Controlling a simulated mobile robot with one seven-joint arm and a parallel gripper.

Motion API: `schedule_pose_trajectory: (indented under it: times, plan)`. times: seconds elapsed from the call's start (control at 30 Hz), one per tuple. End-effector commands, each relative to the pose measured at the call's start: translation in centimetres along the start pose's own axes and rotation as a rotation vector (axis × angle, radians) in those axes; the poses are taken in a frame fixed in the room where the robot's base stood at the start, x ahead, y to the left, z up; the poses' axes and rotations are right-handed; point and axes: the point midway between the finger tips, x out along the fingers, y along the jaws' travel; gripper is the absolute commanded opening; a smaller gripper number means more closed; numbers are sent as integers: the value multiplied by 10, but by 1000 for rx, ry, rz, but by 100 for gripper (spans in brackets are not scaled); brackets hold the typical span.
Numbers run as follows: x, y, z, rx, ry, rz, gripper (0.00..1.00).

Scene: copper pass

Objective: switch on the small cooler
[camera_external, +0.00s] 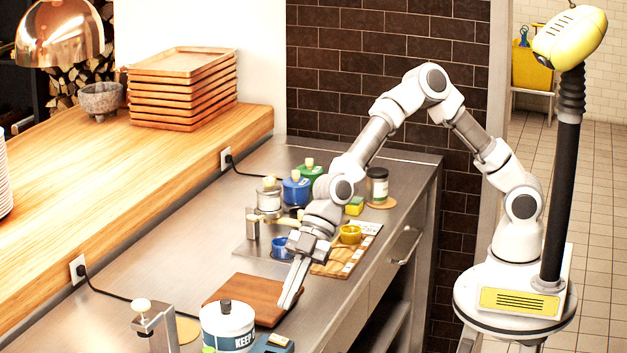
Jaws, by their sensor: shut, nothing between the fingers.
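A white round tub with a blue band, lettered "KEEP" (228,329), stands at the bottom of the view on the steel counter. It has a dark knob on its lid and seems to be the small cooler; its lower part is cut off. A blue box with a pale top piece (272,344) sits at its right, also cut off; I cannot tell whether it is a switch. My gripper (288,303) is shut and empty, pointing down by the right edge of a brown wooden board (232,290), behind and to the right of the tub.
A metal stand with a white knob (146,307) is left of the tub. A black cord runs from a wall outlet (77,269) along the counter.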

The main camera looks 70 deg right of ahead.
Motion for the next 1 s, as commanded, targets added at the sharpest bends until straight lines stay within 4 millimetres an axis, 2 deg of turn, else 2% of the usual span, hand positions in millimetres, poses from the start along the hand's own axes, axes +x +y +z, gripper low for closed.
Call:
schedule_pose_trajectory:
  times: [0.13,0.2,0.33,1.0]
  plan:
    - [26,-1,-1,0,1,-2,0]
    - [34,0,11,4,-2,-2,0]
    - [44,0,22,3,0,-1,0]
    - [53,2,32,35,0,-30,0]
